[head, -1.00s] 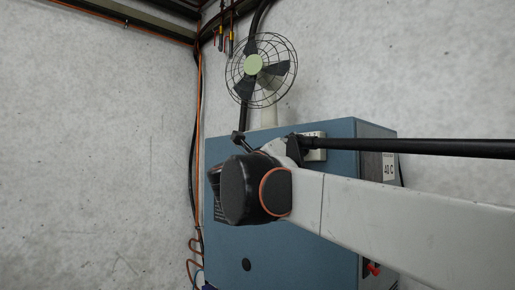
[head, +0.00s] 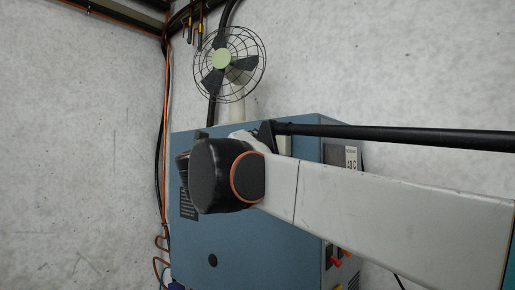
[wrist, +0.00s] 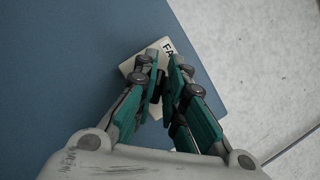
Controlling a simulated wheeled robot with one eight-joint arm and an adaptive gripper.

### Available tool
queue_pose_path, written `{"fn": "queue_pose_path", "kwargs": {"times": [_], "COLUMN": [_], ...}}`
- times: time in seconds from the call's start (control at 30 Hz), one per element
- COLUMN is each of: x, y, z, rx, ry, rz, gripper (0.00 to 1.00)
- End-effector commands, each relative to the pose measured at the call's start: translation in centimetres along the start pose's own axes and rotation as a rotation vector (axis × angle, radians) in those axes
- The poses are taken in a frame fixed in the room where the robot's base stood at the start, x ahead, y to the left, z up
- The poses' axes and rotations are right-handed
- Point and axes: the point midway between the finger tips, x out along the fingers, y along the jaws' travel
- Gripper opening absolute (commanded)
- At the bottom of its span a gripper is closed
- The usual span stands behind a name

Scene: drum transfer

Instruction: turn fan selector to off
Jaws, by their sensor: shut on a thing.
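The fan selector's cream plate (wrist: 135,66), with the letters "FA" showing, sits on a blue cabinet face (wrist: 75,75) in the wrist view. My gripper (wrist: 164,60) is over this plate, its two teal-padded fingers closed in on the selector's knob. The knob itself is mostly hidden between the fingers, so its pointing direction cannot be read. In the head view, my arm covers the gripper and most of the selector; only a pale strip of the plate (head: 286,146) shows.
A caged fan (head: 230,63) stands above the blue cabinet (head: 300,128). Red buttons (head: 335,261) and a "40 C" label (head: 351,158) are on the cabinet's right side. An orange pipe (head: 166,130) and dark cables run up the wall at left. Bare wall lies at both sides.

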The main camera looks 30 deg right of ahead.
Motion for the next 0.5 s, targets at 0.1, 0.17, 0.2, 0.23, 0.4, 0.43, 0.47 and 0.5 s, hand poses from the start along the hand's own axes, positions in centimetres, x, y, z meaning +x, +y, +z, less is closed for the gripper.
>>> {"fn": "queue_pose_path", "kwargs": {"times": [0.1, 0.17, 0.2, 0.23, 0.4, 0.43, 0.47, 0.5], "x": [0.57, 0.58, 0.59, 0.59, 0.6, 0.55, 0.46, 0.27], "y": [-0.08, -0.12, -0.14, -0.16, -0.23, -0.23, -0.23, -0.23], "z": [-0.82, -0.79, -0.77, -0.75, -0.69, -0.68, -0.66, -0.64], "rx": [-0.001, -0.001, -0.002, -0.002, -0.002, -0.002, -0.002, -0.002], "ry": [0.015, 0.015, 0.015, 0.014, 0.014, 0.013, 0.013, 0.013], "rz": [-0.007, -0.007, -0.008, -0.008, -0.009, -0.009, -0.009, -0.009], "gripper": [0.31, 0.31, 0.31, 0.31, 0.31, 0.31, 0.31, 0.31]}}
